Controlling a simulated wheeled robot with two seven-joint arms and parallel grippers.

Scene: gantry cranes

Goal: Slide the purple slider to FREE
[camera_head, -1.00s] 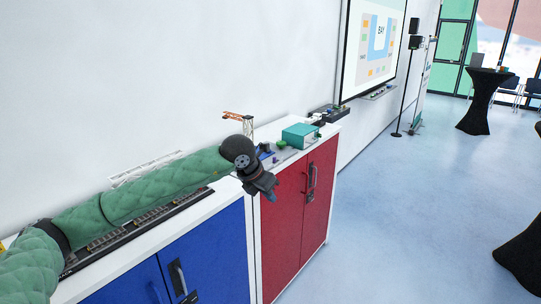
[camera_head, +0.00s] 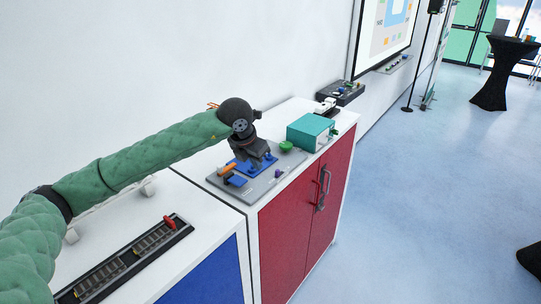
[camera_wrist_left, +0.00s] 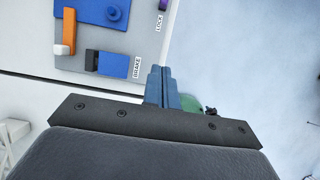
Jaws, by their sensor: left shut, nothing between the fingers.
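A grey board (camera_head: 217,179) lies on the white cabinet top. A small purple slider (camera_head: 277,173) sits near its front edge; in the left wrist view the slider (camera_wrist_left: 163,5) shows only partly at the top edge, near a LOCK label (camera_wrist_left: 159,23). I cannot read a FREE label in any view. My left gripper (camera_head: 264,165) is over the board, behind and left of the slider in the head view. In the left wrist view its blue fingers (camera_wrist_left: 161,72) are together and empty, apart from the slider. My right gripper is not in view.
A teal box (camera_head: 310,132) stands to the right. A black rail tray (camera_head: 125,262) lies front left.

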